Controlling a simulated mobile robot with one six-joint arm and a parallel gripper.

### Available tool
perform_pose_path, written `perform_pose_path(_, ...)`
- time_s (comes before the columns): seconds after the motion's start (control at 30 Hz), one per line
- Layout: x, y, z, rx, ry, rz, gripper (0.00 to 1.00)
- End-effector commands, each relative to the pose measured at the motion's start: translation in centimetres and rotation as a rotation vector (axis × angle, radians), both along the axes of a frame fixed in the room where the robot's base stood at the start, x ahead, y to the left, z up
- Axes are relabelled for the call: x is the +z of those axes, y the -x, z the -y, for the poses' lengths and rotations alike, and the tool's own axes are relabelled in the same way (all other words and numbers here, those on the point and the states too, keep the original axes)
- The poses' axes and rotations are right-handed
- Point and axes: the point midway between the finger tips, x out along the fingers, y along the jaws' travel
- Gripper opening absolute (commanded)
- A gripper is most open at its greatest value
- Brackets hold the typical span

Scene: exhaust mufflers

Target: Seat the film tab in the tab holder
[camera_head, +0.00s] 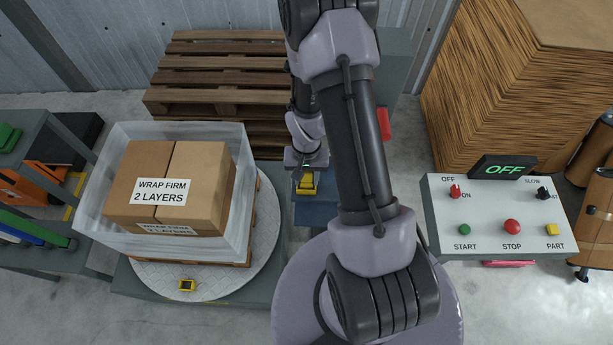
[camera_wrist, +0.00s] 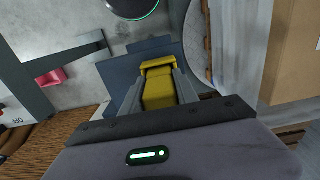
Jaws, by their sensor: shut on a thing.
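My gripper (camera_wrist: 158,82) is shut on a yellow piece (camera_wrist: 158,97), which I take to be the film tab; it fills the space between the fingers. In the head view my gripper (camera_head: 307,177) points down with the yellow piece (camera_head: 307,186) under it, above a dark blue surface (camera_head: 316,212). I cannot tell whether the piece touches that surface. A small yellow block with a dark middle (camera_head: 187,286), perhaps the tab holder, sits on the turntable's front rim, apart from my gripper.
Cartons (camera_head: 205,170) in clear film stand on a pallet on the round turntable (camera_head: 262,235). A control panel (camera_head: 500,215) reading OFF is at right. Wooden pallets (camera_head: 225,60) are stacked behind. My arm hides the middle of the head view.

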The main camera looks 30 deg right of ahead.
Motion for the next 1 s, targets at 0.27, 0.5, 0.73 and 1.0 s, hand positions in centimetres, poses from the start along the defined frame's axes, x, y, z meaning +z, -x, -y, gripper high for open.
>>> perform_pose_path(0.27,-0.2,0.0,0.0,0.000,0.000,0.000,0.58)
perform_pose_path(0.5,0.0,0.0,0.0,0.000,0.000,0.000,0.58)
perform_pose_path(0.73,4.2,-0.2,0.0,0.001,0.002,0.005,0.58)
perform_pose_path(1.0,10.4,-0.1,0.0,0.000,0.001,0.004,0.58)
